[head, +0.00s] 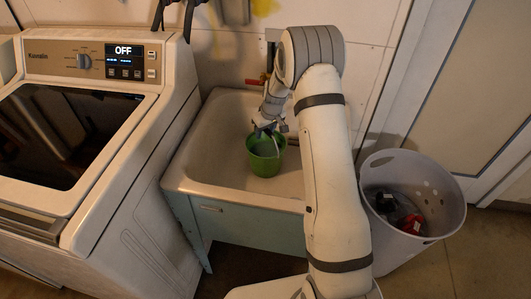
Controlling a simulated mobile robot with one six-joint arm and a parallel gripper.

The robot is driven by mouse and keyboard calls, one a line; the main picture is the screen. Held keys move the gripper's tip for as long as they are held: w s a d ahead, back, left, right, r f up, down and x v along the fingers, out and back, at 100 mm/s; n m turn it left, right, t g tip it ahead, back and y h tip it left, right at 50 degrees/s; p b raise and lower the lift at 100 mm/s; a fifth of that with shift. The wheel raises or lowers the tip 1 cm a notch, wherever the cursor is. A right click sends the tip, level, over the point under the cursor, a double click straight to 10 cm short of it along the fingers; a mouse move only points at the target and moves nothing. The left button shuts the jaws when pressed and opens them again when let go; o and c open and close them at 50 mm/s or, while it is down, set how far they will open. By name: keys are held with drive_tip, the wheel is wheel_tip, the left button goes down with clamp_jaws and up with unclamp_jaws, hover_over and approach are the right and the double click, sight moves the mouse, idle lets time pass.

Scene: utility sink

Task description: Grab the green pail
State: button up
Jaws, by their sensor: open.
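The green pail (263,164) stands in the white utility sink (214,137). It looks upright. My gripper (262,133) is at the top of the pail, over its rim, with my arm reaching in from the right. The gripper is open. It hides part of the rim, and I cannot tell whether the fingers touch the pail.
A washing machine (130,185) stands left of the sink. A white laundry basket (405,245) with dark and red items stands to the right. A red-handled tap (254,81) is on the wall behind the sink. The sink floor left of the pail is clear.

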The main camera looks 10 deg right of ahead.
drive_tip(key=shift+w+a+f, duration=0.1)
drive_tip(key=shift+w+f, duration=0.05)
drive_tip(key=shift+f, duration=0.55)
drive_tip(key=shift+c, duration=0.5)
clamp_jaws()
idle(0.3)
drive_tip(key=shift+w+r, duration=0.1)
drive_tip(key=shift+r, duration=0.05)
